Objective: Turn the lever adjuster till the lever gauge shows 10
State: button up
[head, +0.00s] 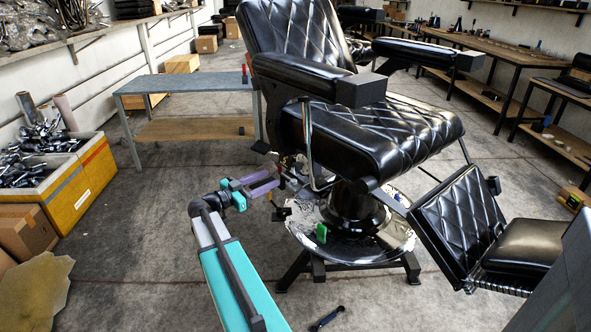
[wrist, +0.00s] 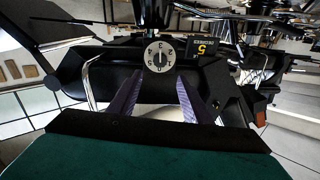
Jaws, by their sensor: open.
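In the wrist view, where the chair looks upside down, a round pale dial with a dark centre (wrist: 158,54), apparently the lever adjuster, sits on the chair's black underside. Marks ring its face; they are too small to read surely. Beside it on the right, a small black box (wrist: 203,49), apparently the lever gauge, shows a yellow upside-down 5. My gripper (wrist: 159,82) is open and empty, its two purple-grey fingers pointing toward the dial, one on each side below it, seemingly short of it. In the head view my gripper (head: 272,187) is low beside the black barber chair (head: 370,140); dial and box cannot be made out there.
The chair's metal base (head: 385,240) and a chrome side bar (head: 308,145) are close to my gripper. A grey table (head: 185,83) stands behind, a yellow crate (head: 90,180) at left. A dark tool (head: 327,318) lies on the floor. The floor at left is mostly free.

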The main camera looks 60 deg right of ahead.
aim_at(295, 168)
jog(key=p+x, duration=0.1)
jog(key=x, duration=1.2)
jog(key=shift+d+f, duration=0.1)
jog(key=shift+d, duration=0.25)
jog(key=c, duration=1)
